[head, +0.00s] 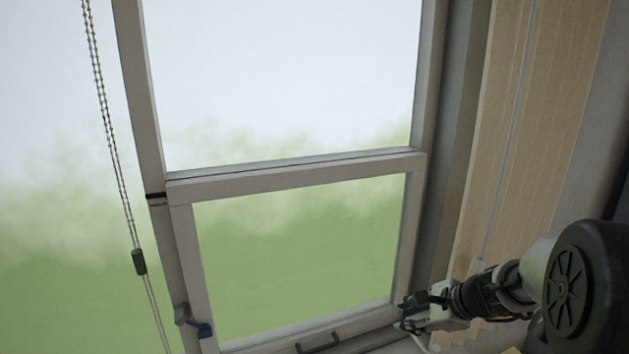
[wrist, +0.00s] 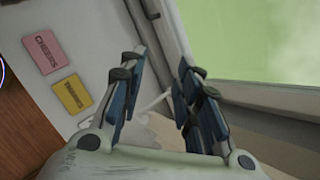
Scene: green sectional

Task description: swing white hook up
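A thin white bar (wrist: 152,104), which looks like the white hook, shows in the wrist view in the gap between my fingers. Most of it is hidden by the fingers, and I cannot tell whether they touch it. My gripper (wrist: 163,65) is open, with its blue-padded fingers apart on either side of that gap. In the head view my gripper (head: 408,312) is at the lower right corner of the window. A thin pale curved piece (head: 420,344) shows just below it there, and I cannot tell for sure whether it is the hook.
The window frame (head: 295,174) stands beside my gripper, with a dark handle (head: 318,343) at its bottom and a latch (head: 194,324) lower left. A bead chain (head: 112,140) hangs left.

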